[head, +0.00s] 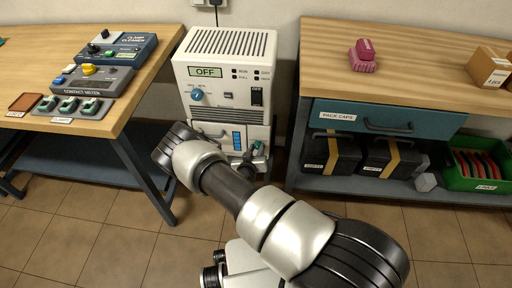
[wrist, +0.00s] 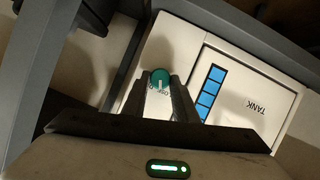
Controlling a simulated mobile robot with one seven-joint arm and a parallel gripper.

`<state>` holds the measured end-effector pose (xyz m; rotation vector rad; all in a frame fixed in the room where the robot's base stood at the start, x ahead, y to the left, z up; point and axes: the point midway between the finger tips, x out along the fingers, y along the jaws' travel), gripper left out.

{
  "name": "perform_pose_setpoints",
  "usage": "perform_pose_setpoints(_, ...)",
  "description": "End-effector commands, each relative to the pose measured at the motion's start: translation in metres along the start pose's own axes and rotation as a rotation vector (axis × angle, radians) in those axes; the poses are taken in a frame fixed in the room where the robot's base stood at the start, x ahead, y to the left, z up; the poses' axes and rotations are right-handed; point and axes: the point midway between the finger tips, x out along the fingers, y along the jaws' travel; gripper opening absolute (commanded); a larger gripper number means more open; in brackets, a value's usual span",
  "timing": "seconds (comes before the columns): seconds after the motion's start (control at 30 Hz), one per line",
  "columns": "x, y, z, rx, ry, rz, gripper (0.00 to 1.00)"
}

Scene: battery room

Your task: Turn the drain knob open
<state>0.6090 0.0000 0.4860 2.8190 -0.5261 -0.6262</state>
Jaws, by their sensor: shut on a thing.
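The drain knob (wrist: 161,76) is small, round and teal, with a pale pointer mark, on the white front of the machine in the wrist view. My gripper (wrist: 162,88) is shut on it, one dark finger on each side. Small lettering beside the knob is partly hidden by the fingers, and I cannot read the setting surely. The white machine (head: 226,42) stands between two benches in the head view, its display reading OFF. My arm reaches across to its lower right front there, and the knob is not clear in that view.
A tank window with blue bars (wrist: 210,91) is right of the knob in the wrist view. The left bench (head: 150,70) holds meters and small clamps. The right bench (head: 420,45) has a teal drawer (head: 350,117) and cases beneath. Tiled floor is open in front.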

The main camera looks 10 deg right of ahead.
Motion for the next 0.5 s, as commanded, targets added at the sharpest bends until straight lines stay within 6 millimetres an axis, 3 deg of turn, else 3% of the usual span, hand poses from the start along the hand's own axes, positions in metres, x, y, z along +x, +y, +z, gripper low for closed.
perform_pose_setpoints(0.5, 0.0004, 0.0074, 0.0025, 0.457, -0.003, -0.185, 0.04)
